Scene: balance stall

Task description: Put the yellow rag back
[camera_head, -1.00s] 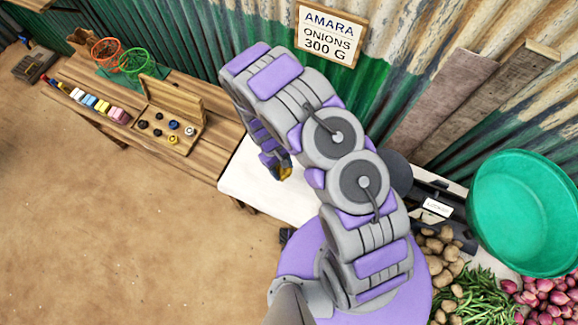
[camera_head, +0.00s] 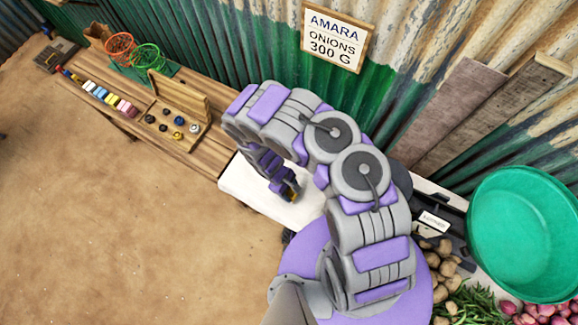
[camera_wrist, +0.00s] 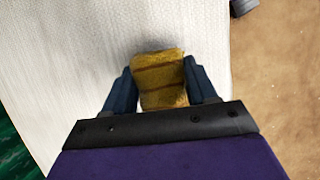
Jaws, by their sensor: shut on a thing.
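The yellow rag (camera_wrist: 161,92), with brown stripes, is between the two fingers of my gripper (camera_wrist: 158,68) in the wrist view. My gripper is shut on it. A white surface (camera_wrist: 75,60) lies below and beyond the rag; I cannot tell whether the rag touches it. In the head view, my gripper (camera_head: 290,194) points down over the white tabletop (camera_head: 242,186), and only a small yellow bit of the rag shows there. My arm hides part of the tabletop.
A wooden bench (camera_head: 192,158) at left carries a row of small coloured blocks (camera_head: 110,98), an open box with knobs (camera_head: 172,125) and two wire baskets (camera_head: 146,58). A green basin (camera_head: 525,230), potatoes (camera_head: 440,265) and a dark scale (camera_head: 455,222) are at right.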

